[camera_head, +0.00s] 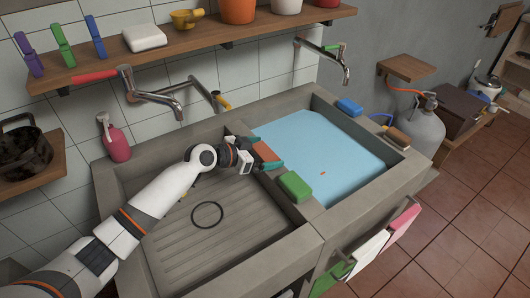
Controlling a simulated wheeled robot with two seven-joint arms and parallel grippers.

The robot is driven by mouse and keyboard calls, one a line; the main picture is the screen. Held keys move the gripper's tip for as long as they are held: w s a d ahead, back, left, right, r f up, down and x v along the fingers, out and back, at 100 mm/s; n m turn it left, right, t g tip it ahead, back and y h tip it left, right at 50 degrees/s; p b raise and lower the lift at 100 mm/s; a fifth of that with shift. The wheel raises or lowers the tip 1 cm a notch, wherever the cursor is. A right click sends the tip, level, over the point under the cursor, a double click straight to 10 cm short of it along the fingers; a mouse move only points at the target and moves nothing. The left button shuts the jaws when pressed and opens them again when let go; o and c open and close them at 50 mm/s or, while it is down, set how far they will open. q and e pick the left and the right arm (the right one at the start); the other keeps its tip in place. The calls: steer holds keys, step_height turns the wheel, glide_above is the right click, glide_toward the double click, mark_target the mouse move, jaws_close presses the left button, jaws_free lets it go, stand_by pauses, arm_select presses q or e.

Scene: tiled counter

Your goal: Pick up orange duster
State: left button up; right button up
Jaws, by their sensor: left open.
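The orange duster (266,151), an orange-red block with teal edges, is at the divider between the two sink basins. My left arm reaches in from the lower left over the ribbed basin. My left gripper (248,159) is open, right up against the left side of the duster. The fingers partly hide the duster, and I cannot tell whether they touch it. My right gripper is not in view.
A green sponge (294,186) lies on the divider in front of the duster. The right basin holds blue water (330,150). A blue sponge (350,107) and a brown brush (397,137) lie on the right rim. A black ring (207,206) lies in the left basin; taps (165,98) overhang the back.

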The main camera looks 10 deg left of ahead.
arm_select(q)
steer(key=shift+w+d+f, duration=0.25)
steer(key=shift+w, duration=0.05)
steer(key=c, duration=0.7)
steer(key=shift+r, duration=0.2)
